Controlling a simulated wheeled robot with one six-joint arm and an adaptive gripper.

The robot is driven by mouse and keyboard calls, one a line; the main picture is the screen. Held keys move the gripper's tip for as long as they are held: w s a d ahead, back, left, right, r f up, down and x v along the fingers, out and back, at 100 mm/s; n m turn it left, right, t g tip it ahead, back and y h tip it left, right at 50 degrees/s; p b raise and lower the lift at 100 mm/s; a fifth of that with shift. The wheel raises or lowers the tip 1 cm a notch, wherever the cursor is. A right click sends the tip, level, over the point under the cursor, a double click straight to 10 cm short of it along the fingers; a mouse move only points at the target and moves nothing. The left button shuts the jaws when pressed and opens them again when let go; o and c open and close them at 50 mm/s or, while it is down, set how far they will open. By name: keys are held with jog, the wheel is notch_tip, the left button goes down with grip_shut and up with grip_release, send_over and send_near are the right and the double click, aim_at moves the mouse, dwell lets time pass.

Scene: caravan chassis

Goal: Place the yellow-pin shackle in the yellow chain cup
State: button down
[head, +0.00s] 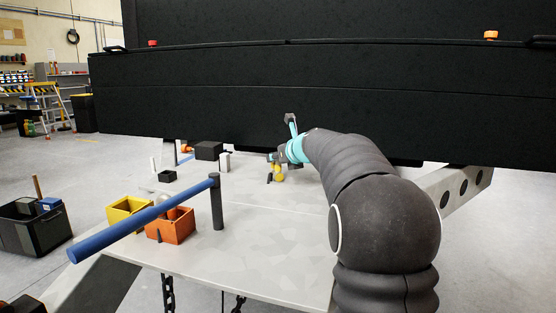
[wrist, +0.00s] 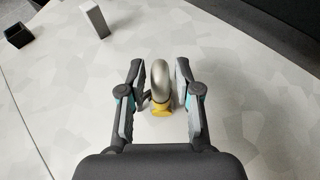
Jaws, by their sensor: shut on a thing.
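The yellow-pin shackle (wrist: 160,76) is a silver bow with a yellow pin end, between the fingers of my gripper (wrist: 162,94) in the wrist view. My gripper is shut on it. In the head view my gripper (head: 277,162) is far off over the pale deck, with a small yellow part of the shackle (head: 278,173) showing below it. I cannot tell whether the shackle touches the deck. The yellow chain cup (head: 115,215) is an open box at the deck's near left, well apart from my gripper. The blue bar partly hides it.
An orange box (head: 169,238) stands beside the yellow cup. A blue bar (head: 140,219) slants over both, from a dark upright post (head: 217,203). Black blocks (head: 209,151) and a white block (wrist: 93,18) stand on the deck. A dark caravan body (head: 260,110) hangs low overhead.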

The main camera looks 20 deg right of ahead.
jog(key=shift+f, duration=0.1)
jog(key=c, duration=0.8)
grip_release()
